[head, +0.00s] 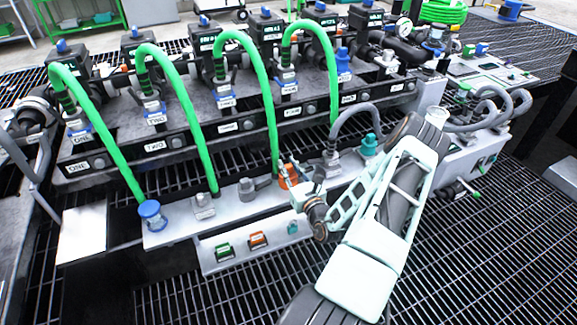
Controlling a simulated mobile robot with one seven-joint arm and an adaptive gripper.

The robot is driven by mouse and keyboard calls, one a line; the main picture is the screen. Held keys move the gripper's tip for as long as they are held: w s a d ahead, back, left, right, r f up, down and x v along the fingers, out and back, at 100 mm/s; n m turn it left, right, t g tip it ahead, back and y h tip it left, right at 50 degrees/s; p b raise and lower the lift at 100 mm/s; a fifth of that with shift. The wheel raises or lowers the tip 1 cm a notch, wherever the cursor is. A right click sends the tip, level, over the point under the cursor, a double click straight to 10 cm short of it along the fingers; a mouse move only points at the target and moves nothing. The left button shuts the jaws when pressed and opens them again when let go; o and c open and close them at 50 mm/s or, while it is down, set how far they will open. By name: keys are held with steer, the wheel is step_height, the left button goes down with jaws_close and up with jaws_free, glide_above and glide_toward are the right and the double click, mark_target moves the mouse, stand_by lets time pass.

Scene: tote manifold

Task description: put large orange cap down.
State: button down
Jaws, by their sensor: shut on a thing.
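The large orange cap (287,176) is in the head view, at the end of my gripper (298,185), over the pale strip in front of the manifold. My gripper is shut on it. The fingers are small here and partly hidden by my wrist. I cannot tell whether the cap touches the strip (225,215) below it.
Green hoses (186,110) arch from the manifold to the strip. A blue cap (151,212) and grey fittings (203,205) stand on the strip, left of my gripper. A grey hose (343,118) and teal cap (369,145) are close on the right. A lower front panel (236,262) carries small green and orange parts.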

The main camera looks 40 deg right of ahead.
steer(key=c, duration=1.7)
jaws_free()
steer(key=shift+f, duration=0.15)
steer(key=shift+r, duration=0.25)
steer(key=p+v, duration=0.2)
steer(key=v, duration=1)
steer(key=shift+f+p, duration=0.15)
steer(key=shift+p, duration=0.25)
